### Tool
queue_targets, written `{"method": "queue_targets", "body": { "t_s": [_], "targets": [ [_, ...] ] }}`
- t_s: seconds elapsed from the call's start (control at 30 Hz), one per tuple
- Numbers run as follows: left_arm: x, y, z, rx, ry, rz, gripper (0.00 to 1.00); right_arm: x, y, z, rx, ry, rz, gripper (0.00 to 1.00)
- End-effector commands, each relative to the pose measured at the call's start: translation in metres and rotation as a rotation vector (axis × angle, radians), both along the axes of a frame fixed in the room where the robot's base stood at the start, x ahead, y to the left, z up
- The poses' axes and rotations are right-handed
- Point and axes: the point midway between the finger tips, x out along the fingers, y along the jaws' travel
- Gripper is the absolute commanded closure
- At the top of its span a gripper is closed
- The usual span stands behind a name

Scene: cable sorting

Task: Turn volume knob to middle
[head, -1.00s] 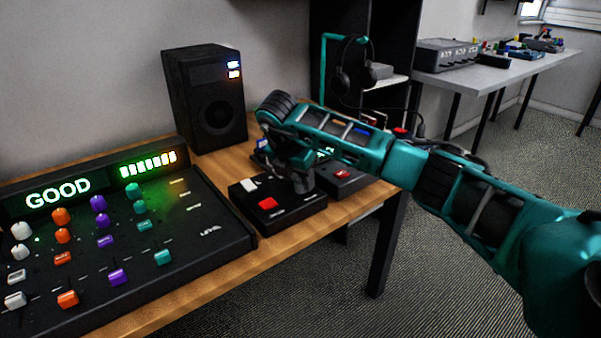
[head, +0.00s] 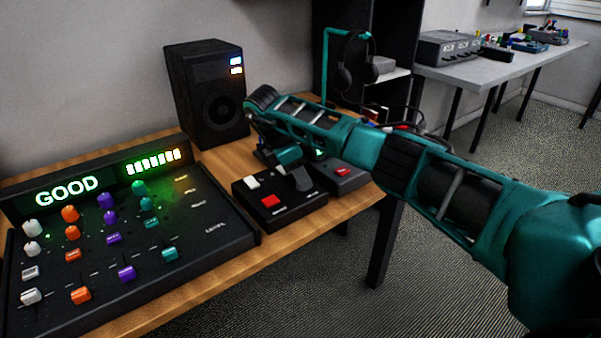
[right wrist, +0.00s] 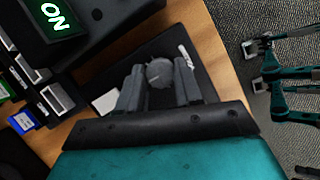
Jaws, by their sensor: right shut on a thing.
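The control box (head: 312,214) is black, with a white button (head: 252,182) and a red button (head: 269,201); it sits on the wooden table. My right gripper (head: 302,180) is down on its right part. In the right wrist view a round grey knob (right wrist: 159,73) stands between the two fingers of my right gripper (right wrist: 160,82), which is shut on it. A white mark (right wrist: 185,56) lies beside the knob. In the head view the arm and fingers hide the knob. At the right of the wrist view, what appears to be my left gripper (right wrist: 255,66) has its fingers apart over the floor.
A mixer (head: 215,246) with coloured knobs and a lit GOOD sign stands at left. A black speaker (head: 207,95) stands behind. Another dark box with a red button (head: 343,171) is close on the right. The table's front edge is near the control box.

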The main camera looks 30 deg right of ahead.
Motion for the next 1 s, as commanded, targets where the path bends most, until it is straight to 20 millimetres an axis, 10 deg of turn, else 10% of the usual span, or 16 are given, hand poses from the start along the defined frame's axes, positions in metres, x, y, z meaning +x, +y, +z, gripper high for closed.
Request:
{"method": "queue_targets", "body": {
  "t_s": [0.57,0.6,1.0],
  "targets": [
    [0.0019,0.0006,0.0022,0.004,-0.005,-0.003,0.49,0.0000,-0.0007,0.0000,-0.001,0.001,-0.033,0.96],
    [0.0019,0.0009,0.0021,0.005,-0.005,-0.004,0.49,0.0000,-0.0007,0.0000,-0.001,0.001,-0.033,0.63],
    [0.0014,0.0020,0.0015,0.009,-0.005,-0.007,0.49,0.0001,-0.0003,-0.0002,0.000,0.000,-0.030,0.41]
  ]
}}
